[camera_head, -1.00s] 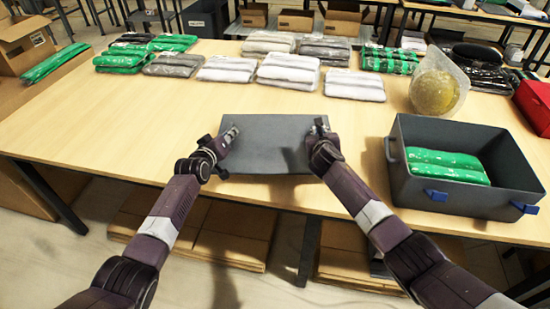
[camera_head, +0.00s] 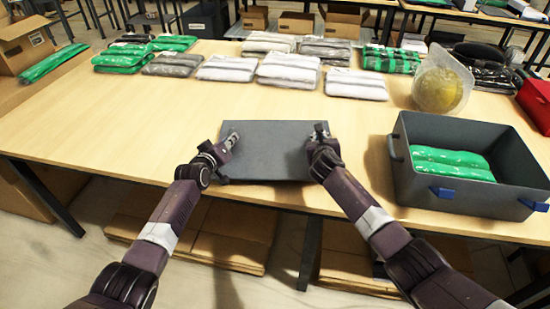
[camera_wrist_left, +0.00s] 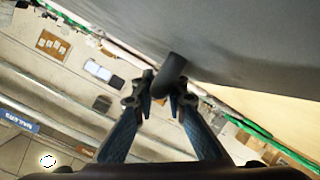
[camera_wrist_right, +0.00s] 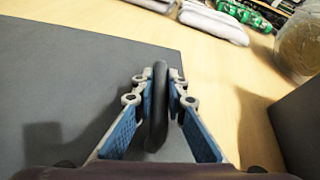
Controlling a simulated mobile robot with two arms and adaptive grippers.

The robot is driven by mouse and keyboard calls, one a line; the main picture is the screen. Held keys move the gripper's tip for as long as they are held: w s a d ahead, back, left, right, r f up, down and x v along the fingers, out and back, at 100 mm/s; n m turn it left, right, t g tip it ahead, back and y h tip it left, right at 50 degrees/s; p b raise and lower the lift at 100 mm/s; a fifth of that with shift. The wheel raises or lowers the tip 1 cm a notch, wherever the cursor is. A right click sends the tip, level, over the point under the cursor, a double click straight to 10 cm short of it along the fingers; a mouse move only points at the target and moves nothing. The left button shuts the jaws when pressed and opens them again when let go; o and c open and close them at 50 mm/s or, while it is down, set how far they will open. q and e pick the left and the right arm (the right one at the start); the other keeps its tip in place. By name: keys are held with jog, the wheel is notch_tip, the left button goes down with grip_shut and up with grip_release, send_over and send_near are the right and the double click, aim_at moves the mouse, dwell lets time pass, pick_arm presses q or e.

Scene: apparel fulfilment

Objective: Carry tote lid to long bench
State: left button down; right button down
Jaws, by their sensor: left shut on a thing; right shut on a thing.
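The tote lid (camera_head: 268,150) is a flat dark grey panel, held roughly level over the near part of the wooden long bench (camera_head: 110,110). I cannot tell whether it touches the bench top. My left gripper (camera_head: 230,140) is shut on a dark handle (camera_wrist_left: 172,72) at the lid's left side. My right gripper (camera_head: 319,137) is shut on a matching handle (camera_wrist_right: 157,105) at the right side. The lid also shows in the right wrist view (camera_wrist_right: 80,80).
An open grey tote (camera_head: 455,205) with green packs (camera_head: 450,163) stands to the lid's right. Wrapped garments (camera_head: 290,72) line the back, with a yellow roll in clear wrap (camera_head: 440,90) at back right. The bench left of the lid is clear. Flat cardboard (camera_head: 230,225) lies below.

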pick_arm(q)
jog(key=shift+f+b, duration=0.45)
jog(key=shift+f, duration=0.1)
pick_arm(e)
jog(key=shift+f, duration=0.65)
pick_arm(q)
jog(key=c, duration=1.9)
grip_release()
jog(key=shift+c, duration=0.2)
pick_arm(e)
jog(key=c, duration=1.9)
grip_release()
jog(key=shift+c, duration=0.2)
jog(key=shift+r, duration=0.1)
pick_arm(q)
jog(key=shift+s, duration=0.15)
jog(key=v, duration=1.1)
jog(key=shift+s+a+r, duration=0.1)
jog(key=shift+s+r, duration=0.05)
jog(key=shift+s, duration=0.1)
pick_arm(e)
jog(key=shift+v, duration=6)
